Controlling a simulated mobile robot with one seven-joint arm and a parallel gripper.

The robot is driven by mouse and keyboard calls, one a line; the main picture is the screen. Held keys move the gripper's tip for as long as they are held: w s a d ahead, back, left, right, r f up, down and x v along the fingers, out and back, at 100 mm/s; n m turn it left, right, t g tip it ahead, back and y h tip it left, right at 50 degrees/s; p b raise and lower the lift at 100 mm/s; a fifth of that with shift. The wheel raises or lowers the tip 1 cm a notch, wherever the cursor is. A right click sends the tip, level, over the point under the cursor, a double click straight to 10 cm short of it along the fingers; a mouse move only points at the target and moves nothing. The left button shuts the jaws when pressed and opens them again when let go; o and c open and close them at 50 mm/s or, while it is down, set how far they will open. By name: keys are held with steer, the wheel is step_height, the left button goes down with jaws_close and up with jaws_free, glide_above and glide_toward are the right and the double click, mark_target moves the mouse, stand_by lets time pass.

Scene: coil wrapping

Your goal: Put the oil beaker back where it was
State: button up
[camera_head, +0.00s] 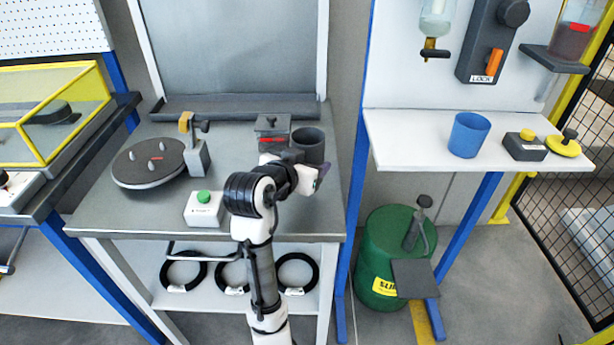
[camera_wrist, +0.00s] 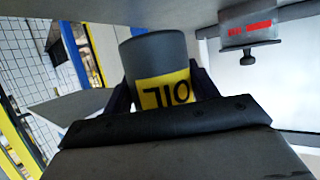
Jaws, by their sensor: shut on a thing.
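The oil beaker (camera_head: 308,143) is a dark grey cup at the back right of the grey workbench. In the wrist view it carries a yellow label reading OIL (camera_wrist: 165,92), shown upside down. My gripper (camera_head: 302,166) is shut on the beaker, with one finger on each side of it, as the wrist view also shows (camera_wrist: 160,98). The beaker looks upright. It is at or just above the bench top; I cannot tell whether its base touches. My gripper hides part of its lower side.
A small grey box with a red mark and a knobbed lid (camera_head: 272,132) stands just left of the beaker. A turntable (camera_head: 150,163) and a white green-button box (camera_head: 204,208) are farther left. A white shelf (camera_head: 400,140) with a blue cup (camera_head: 469,135) is to the right.

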steer(key=shift+f, duration=1.9)
steer(key=shift+f, duration=0.25)
steer(key=o, duration=1.1)
steer(key=shift+o, duration=0.2)
